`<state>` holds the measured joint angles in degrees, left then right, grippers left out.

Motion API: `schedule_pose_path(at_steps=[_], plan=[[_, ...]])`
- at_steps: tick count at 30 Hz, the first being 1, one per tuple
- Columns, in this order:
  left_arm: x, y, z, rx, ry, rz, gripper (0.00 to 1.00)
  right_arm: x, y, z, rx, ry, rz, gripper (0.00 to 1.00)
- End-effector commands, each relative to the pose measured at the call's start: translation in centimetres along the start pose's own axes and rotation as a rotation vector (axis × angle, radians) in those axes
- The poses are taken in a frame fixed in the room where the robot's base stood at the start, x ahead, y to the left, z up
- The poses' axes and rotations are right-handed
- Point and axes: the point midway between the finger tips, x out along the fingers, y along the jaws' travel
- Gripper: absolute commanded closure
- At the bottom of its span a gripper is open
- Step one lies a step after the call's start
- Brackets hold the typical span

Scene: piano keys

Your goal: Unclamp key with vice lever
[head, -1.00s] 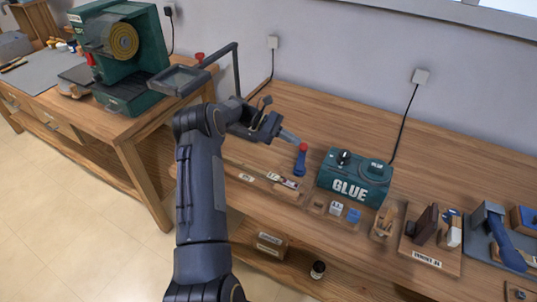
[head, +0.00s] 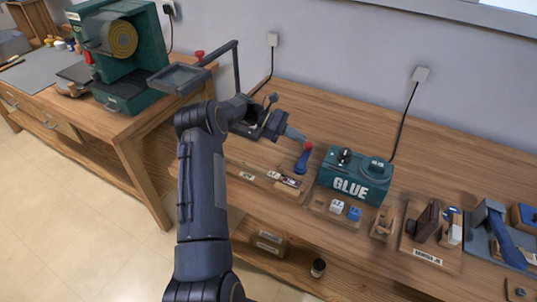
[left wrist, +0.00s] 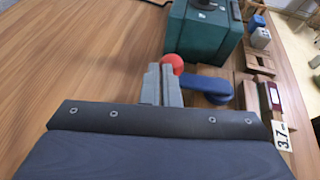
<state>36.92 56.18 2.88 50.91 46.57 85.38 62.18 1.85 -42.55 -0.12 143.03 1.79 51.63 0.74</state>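The vice lever (head: 301,163) is blue with a red ball knob (head: 308,144). It stands on the wooden workbench, left of the glue machine, and leans right. In the left wrist view the blue lever (left wrist: 207,86) lies to the right of the fingers, and the red knob (left wrist: 173,63) shows just beyond their tips. My left gripper (head: 301,138) has its fingers together, right at the knob; contact is likely but not clear. In the wrist view the gripper (left wrist: 161,82) grips nothing visible. A wooden vice block (left wrist: 257,97) with a dark red piece sits beside the lever; I cannot make out a key in it.
The green glue machine (head: 350,188) stands close to the right of the lever. Small keys and wooden holders (head: 345,211) line the bench front. A green machine (head: 133,58) stands on the left bench. Bench top behind the lever is clear.

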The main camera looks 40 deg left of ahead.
Motion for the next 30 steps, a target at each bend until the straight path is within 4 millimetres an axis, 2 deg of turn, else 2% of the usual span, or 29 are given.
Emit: schedule_pose_path(at_steps=[2,5,12,18,30], plan=[[0.3,0.0,0.2,0.002,-0.007,-0.005,1.00,0.0,0.0,0.0,0.000,0.000,0.000,0.70],[-0.5,0.1,0.1,0.003,-0.007,-0.002,1.00,0.2,0.1,0.1,0.000,0.000,0.000,0.70],[-4.8,0.0,-0.1,0.003,-0.003,0.004,1.00,0.6,0.3,0.3,0.000,0.000,0.000,0.70],[-7.4,0.0,-0.1,0.001,-0.002,0.002,1.00,0.8,0.4,0.4,0.000,0.000,0.000,0.70],[-8.0,-0.1,-0.1,0.000,-0.002,0.001,1.00,0.8,0.4,0.4,0.000,0.000,0.000,0.70]])
